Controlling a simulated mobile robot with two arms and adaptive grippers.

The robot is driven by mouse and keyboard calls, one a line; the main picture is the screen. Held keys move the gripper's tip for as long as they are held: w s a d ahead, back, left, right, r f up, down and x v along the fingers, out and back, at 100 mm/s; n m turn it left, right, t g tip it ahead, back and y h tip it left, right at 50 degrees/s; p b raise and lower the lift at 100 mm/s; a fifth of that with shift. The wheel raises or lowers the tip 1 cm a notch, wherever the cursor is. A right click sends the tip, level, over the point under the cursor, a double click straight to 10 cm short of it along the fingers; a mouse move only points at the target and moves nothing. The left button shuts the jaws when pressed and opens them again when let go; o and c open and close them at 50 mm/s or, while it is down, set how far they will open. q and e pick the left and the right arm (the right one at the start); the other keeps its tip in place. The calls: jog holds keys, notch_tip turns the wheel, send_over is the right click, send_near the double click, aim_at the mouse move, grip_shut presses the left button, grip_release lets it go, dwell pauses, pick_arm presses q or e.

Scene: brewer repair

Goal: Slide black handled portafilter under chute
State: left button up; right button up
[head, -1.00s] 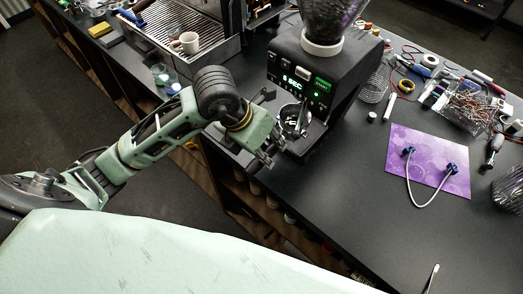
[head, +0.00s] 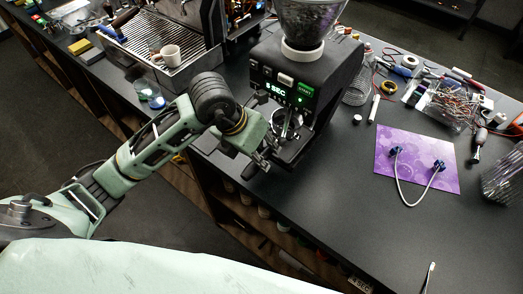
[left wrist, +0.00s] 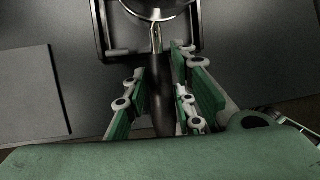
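The black grinder (head: 312,82) stands on the counter with a lit green display reading "5 SEC". The portafilter's metal basket (head: 287,122) is at the grinder's front, below the display and around its chute area. The basket also shows at the top of the left wrist view (left wrist: 158,8), over a dark square tray. My left gripper (head: 262,158) is at the grinder's front edge. In the left wrist view its green fingers (left wrist: 163,98) close on both sides of the black handle (left wrist: 161,100). Exact alignment of basket and chute cannot be told. My right gripper is not in view.
A purple mat (head: 418,158) with a looped cable lies to the right. Tools and wires (head: 455,105) clutter the back right. The counter's front right is mostly clear.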

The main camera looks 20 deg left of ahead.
pick_arm(q)
jog(key=o, duration=0.5)
jog(key=shift+s, duration=0.1)
jog(key=v, duration=1.2)
